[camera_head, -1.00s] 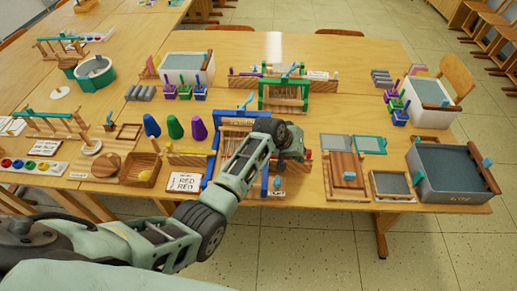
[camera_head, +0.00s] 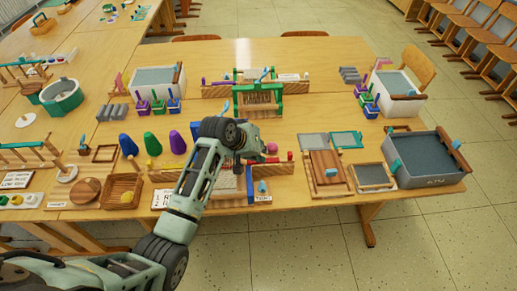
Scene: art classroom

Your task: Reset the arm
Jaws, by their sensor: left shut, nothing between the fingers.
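My left arm comes in from the lower left and reaches up over the near part of the wooden table (camera_head: 330,215). My left gripper (camera_head: 258,152) is at its end, above the near middle of the table. It is shut and holds nothing. The arm and gripper hide much of a blue-edged frame (camera_head: 250,186) beneath them. My right gripper is not in view.
A green frame (camera_head: 279,88) stands behind the gripper. Coloured egg-like shapes, purple (camera_head: 177,142) and green (camera_head: 152,143), stand to its left. A wooden board (camera_head: 326,168) and a grey bin (camera_head: 428,160) lie right. Open floor shows in front.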

